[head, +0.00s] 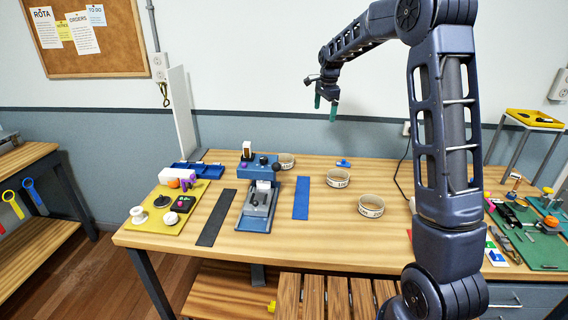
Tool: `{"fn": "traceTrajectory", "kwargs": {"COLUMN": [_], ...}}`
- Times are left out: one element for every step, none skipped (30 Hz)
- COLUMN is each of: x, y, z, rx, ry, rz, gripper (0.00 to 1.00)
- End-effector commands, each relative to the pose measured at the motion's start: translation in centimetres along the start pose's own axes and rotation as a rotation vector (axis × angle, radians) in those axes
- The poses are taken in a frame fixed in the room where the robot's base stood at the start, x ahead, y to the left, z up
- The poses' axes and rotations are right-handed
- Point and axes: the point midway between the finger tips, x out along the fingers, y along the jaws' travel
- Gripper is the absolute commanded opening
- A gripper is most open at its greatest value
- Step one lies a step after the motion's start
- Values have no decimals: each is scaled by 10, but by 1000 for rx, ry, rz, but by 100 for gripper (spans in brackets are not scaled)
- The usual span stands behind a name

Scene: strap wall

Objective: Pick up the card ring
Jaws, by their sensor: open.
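Three pale ring-shaped bands with dark printing lie on the wooden table. One card ring (371,206) is nearest the front, right of the middle. A second ring (338,179) lies a little behind it to the left. A third ring (287,160) is at the back, partly hidden by the blue device. I cannot tell which one the task names. My gripper (326,109) is open, with green fingertips pointing down. It hangs in the air before the wall, well above the table and apart from the rings.
A blue strap (301,198) and a black strap (216,217) lie flat either side of a blue and grey device (258,208). A yellow mat (167,214) with small items is at the left. A green mat (528,236) with tools is at the right. The table is bare around the front rings.

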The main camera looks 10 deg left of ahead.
Motion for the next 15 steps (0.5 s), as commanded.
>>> {"fn": "traceTrajectory", "kwargs": {"x": [15,23,33,41,48,60,68,76,88,97,106,118,127,136,148], "y": [-14,-22,-32,-40,-47,-56,-63,-70,-79,-85,-91,-99,-105,-111,-118], "z": [6,9,14,18,21,26,30,35,40,44,49,55,60,64,70], "rx": [25,43,67,85,104,129,147,165,190,208,226,250,268,287,310], "ry": [-2,-3,-4,-5,-5,-5,-5,-5,-5,-4,-3,-2,-1,1,2], "rz": [11,16,23,27,32,39,45,49,57,62,67,74,79,84,90], "gripper": [100,100,100,100,100,100,100,100,100,100,100,100,100,100,100]}}
